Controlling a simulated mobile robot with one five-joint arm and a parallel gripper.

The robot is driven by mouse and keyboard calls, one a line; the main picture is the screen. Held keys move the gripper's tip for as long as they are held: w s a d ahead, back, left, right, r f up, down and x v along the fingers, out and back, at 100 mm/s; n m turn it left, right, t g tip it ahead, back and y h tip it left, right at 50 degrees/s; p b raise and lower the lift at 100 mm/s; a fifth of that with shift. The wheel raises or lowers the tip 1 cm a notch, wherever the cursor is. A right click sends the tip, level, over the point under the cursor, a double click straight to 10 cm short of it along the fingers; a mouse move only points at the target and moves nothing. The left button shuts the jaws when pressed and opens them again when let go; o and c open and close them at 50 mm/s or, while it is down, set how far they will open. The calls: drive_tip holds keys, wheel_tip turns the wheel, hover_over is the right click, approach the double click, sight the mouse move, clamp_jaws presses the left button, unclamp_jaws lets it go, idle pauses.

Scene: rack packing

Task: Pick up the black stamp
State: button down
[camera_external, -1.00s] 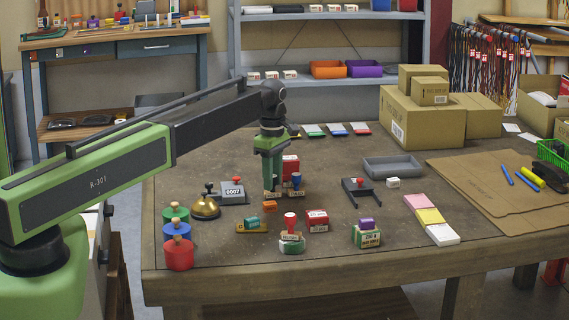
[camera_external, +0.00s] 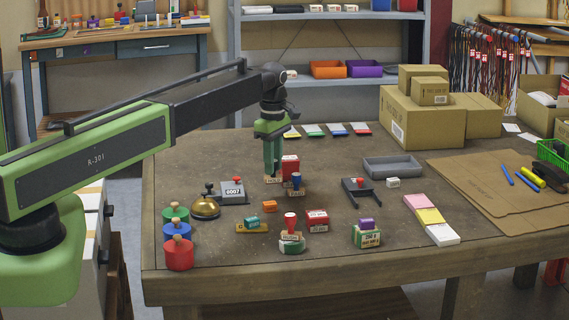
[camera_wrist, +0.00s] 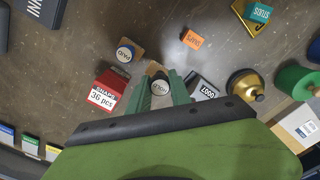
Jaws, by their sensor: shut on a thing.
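The black stamp, a black-handled piece with a light top label, sits between the two green fingers in the wrist view (camera_wrist: 159,86). Its wooden base (camera_external: 273,180) shows below the fingertips in the external view. My gripper (camera_external: 272,172) is shut on it, and the fingers hide most of its handle. It appears to be held a little above the table, behind and left of the blue-handled stamp (camera_external: 297,184).
A red box (camera_external: 290,166) stands close on the right of my gripper. A grey numbering device (camera_external: 233,190) and brass bell (camera_external: 206,207) are to the left. A grey tray (camera_external: 393,168) is at right.

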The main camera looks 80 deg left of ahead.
drive_tip(key=w+d+r+p, duration=0.2)
drive_tip(key=d+r+p, duration=0.3)
drive_tip(key=d, duration=0.6)
drive_tip(key=shift+w+r, duration=0.35)
drive_tip(key=shift+r, duration=0.35)
